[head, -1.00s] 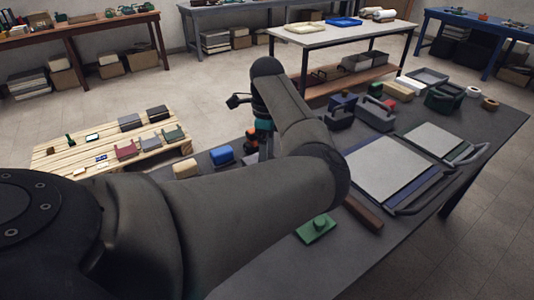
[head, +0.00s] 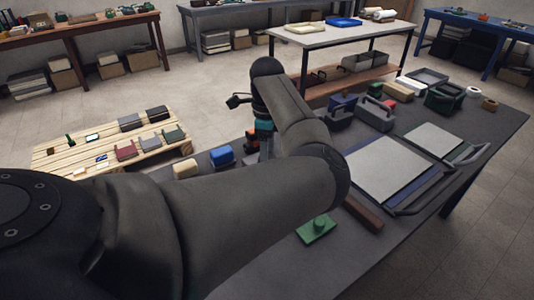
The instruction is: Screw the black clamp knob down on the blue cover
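In the head view, my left arm crosses the picture and bends back to a wrist that points down at the near table's far left edge. My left gripper (head: 254,152) is at the lower end of this wrist, mostly hidden behind my forearm, and its fingers cannot be made out. A blue block-like cover (head: 222,156) sits just left of it; I cannot tell whether this is the task's blue cover. No black clamp knob can be made out; my arm hides much of the table there. My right gripper is out of view.
The dark table (head: 290,262) holds a green knobbed plate (head: 317,230), a brown bar (head: 363,213), a grey panel (head: 390,172) and several bins and boxes towards the back right. A cream block (head: 185,168) is beside the blue one. A wooden pallet (head: 60,157) with small items stands left.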

